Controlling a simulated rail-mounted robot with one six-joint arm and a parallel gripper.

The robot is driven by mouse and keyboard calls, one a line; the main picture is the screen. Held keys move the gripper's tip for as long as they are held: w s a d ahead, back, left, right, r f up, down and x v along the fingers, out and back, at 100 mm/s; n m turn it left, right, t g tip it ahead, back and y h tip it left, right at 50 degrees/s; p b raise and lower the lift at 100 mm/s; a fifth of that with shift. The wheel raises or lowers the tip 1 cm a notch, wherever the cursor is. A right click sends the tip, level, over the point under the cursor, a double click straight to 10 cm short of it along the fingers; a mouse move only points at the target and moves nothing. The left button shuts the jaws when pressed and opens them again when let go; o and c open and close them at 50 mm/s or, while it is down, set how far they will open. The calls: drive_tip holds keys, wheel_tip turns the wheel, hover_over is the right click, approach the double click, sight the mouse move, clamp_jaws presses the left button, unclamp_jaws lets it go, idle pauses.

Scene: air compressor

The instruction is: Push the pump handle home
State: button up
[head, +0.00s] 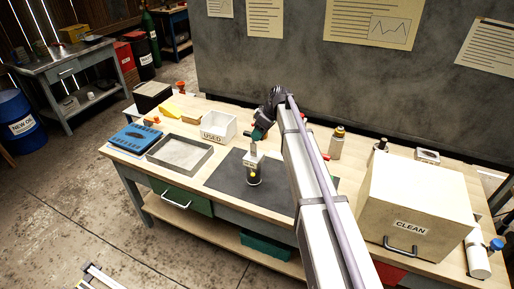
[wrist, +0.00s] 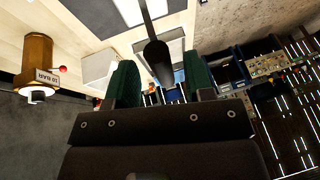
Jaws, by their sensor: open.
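The pump (head: 254,166) appears to be the small pale block with a label and a dark round lower part, standing on the dark mat in the head view. In the wrist view a dark rod with a thicker rounded end (wrist: 158,62), which looks like the pump handle, reaches in from the top. My gripper (wrist: 160,85) has green fingers spread apart, with the rod's end showing between them; I cannot tell whether they touch. In the head view my gripper (head: 259,133) is just above the pump, and the handle is mostly hidden there.
A brown "10 BAR" vessel (wrist: 37,66) with a red knob is beside my gripper. On the bench are a white "USED" bin (head: 219,127), a grey tray (head: 179,155), a blue case (head: 134,138) and a large "CLEAN" box (head: 415,205). The dark mat (head: 222,178) has bare room.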

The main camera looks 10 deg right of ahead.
sight(254, 149)
drive_tip(key=b+x, duration=0.1)
drive_tip(key=x, duration=0.1)
drive_tip(key=shift+a+f, duration=0.1)
drive_tip(key=shift+f, duration=0.15)
drive_tip(key=shift+r, duration=0.2)
drive_tip(key=shift+c, duration=0.4)
clamp_jaws()
drive_tip(key=shift+f, duration=0.1)
